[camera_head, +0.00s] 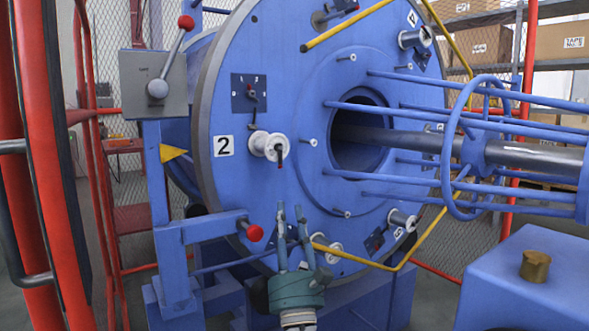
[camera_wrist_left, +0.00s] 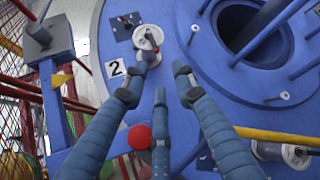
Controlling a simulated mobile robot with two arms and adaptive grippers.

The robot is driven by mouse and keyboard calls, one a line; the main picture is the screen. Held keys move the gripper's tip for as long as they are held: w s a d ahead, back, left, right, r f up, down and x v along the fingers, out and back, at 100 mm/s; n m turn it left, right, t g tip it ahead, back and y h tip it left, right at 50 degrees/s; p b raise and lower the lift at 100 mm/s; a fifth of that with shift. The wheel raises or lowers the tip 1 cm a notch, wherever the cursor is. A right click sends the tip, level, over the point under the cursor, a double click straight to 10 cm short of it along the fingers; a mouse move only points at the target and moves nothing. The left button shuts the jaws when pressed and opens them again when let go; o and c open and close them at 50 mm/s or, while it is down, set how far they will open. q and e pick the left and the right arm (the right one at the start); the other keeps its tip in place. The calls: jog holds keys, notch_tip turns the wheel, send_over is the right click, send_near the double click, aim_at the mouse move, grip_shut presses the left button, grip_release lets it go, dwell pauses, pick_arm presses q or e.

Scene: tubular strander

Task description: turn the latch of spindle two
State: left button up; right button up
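Spindle two is a white spool (camera_head: 260,143) on the blue disc, right of the white label "2" (camera_head: 223,146). Its latch (camera_head: 279,152) is a small dark and reddish bar at the spool's front end, pointing roughly down. In the left wrist view the spool (camera_wrist_left: 147,37) and the latch (camera_wrist_left: 153,42) are at the top centre, beyond the fingertips. My left gripper (camera_head: 290,208) points up, below the spool in the head view. Its fingers (camera_wrist_left: 159,82) are spread, with nothing between them. My right gripper is not in view.
A dial panel (camera_head: 249,93) sits above the spool. A red-knobbed lever (camera_head: 185,22) stands upper left, and a red knob (camera_head: 254,233) lies left of my gripper. Blue rods (camera_head: 385,109) project from the disc at right. A yellow bar (camera_head: 360,262) runs right of my gripper.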

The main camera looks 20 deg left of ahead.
aim_at(281, 167)
pick_arm(q)
jog(key=shift+y, duration=0.5)
jog(key=x, duration=0.5)
jog(key=b+x, duration=0.1)
jog(key=x, duration=0.5)
jog(key=shift+s+r, duration=0.2)
jog(key=shift+r, duration=0.05)
jog(key=shift+c, duration=0.6)
